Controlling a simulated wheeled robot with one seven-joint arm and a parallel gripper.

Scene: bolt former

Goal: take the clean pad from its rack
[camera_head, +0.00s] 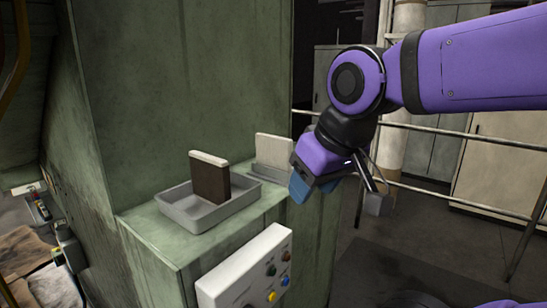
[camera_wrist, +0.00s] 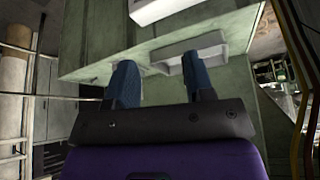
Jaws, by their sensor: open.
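The clean pad (camera_head: 274,149) appears to be the pale, upright block at the back of the green ledge in the head view. It stands in a small grey rack (camera_head: 262,174), whose right part is hidden by my gripper. My gripper (camera_head: 299,187) is open and apart from the pad, in front and to the right of it, beyond the ledge's right edge. In the wrist view both blue fingers of my gripper (camera_wrist: 160,85) are spread with nothing between them. I cannot make out the clean pad there.
A larger grey tray (camera_head: 180,212) on the ledge holds an upright dark brown block (camera_head: 209,180) with a pale edge. A white control box (camera_head: 246,270) with coloured buttons projects from the ledge's front. The green machine wall rises behind. Railings (camera_head: 465,188) run at the right.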

